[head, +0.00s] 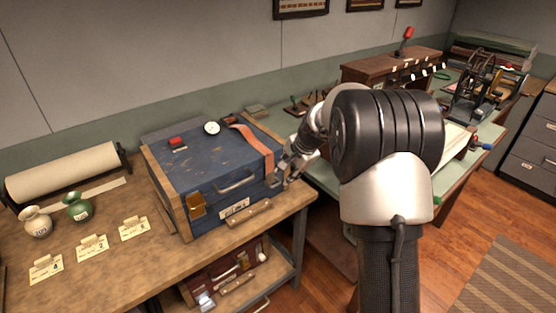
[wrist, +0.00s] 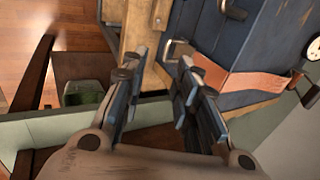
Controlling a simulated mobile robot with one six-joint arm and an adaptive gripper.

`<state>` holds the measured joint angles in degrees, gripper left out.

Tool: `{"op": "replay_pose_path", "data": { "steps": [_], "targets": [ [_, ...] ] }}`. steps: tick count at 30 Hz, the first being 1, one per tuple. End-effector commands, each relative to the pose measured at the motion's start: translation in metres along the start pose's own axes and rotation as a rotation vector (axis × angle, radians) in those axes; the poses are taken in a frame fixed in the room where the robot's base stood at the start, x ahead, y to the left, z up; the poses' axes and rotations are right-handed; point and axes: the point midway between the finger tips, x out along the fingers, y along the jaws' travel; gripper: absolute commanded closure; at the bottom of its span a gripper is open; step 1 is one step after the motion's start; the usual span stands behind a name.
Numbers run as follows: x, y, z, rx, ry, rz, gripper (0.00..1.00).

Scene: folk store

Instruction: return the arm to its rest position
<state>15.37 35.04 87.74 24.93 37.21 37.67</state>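My arm reaches from the right foreground toward the table, and my gripper (head: 287,168) is beside the right end of the blue case (head: 222,172). In the wrist view, my gripper (wrist: 163,62) is open, with a gap between its fingers and nothing held. The blue case (wrist: 248,38) with its orange-brown strap (wrist: 240,82) lies just beyond the fingertips at the right. I cannot tell whether a finger touches the case. My arm hides part of the green bench in the head view.
A red item (head: 177,141) and a round dial (head: 212,128) sit on the case. A green bench (head: 325,176) with equipment stands behind my arm. Floor shows at right.

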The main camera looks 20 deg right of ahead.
Motion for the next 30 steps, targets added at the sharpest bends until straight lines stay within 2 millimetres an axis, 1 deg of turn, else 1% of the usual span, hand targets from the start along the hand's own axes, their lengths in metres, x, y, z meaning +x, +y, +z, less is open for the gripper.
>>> {"op": "replay_pose_path", "data": {
  "steps": [4, 5, 7, 8, 11, 12, 14, 15, 17, 18, 20, 21, 23, 25, 27, 30],
  "targets": [
    [-0.004, -0.001, 0.002, -0.009, 0.000, -0.001, 0.72],
    [-0.008, -0.001, 0.004, -0.019, 0.001, -0.001, 0.72],
    [-0.023, -0.001, 0.014, -0.060, 0.001, 0.000, 0.72],
    [-0.033, -0.001, 0.021, -0.088, 0.002, 0.001, 0.72],
    [-0.075, 0.004, 0.049, -0.210, 0.005, 0.008, 0.72],
    [-0.094, 0.010, 0.063, -0.267, 0.005, 0.013, 0.72],
    [-0.120, 0.021, 0.084, -0.359, 0.007, 0.022, 0.72],
    [-0.137, 0.030, 0.097, -0.419, 0.008, 0.029, 0.72],
    [-0.160, 0.046, 0.117, -0.507, 0.011, 0.038, 0.72],
    [-0.175, 0.058, 0.129, -0.566, 0.013, 0.045, 0.72],
    [-0.195, 0.077, 0.147, -0.654, 0.018, 0.054, 0.72],
    [-0.207, 0.091, 0.158, -0.711, 0.020, 0.062, 0.72],
    [-0.223, 0.113, 0.174, -0.798, 0.026, 0.072, 0.72],
    [-0.238, 0.141, 0.190, -0.896, 0.033, 0.086, 0.72],
    [-0.249, 0.170, 0.203, -0.988, 0.040, 0.101, 0.72],
    [-0.259, 0.206, 0.218, -1.103, 0.050, 0.121, 0.72]
  ]
}}
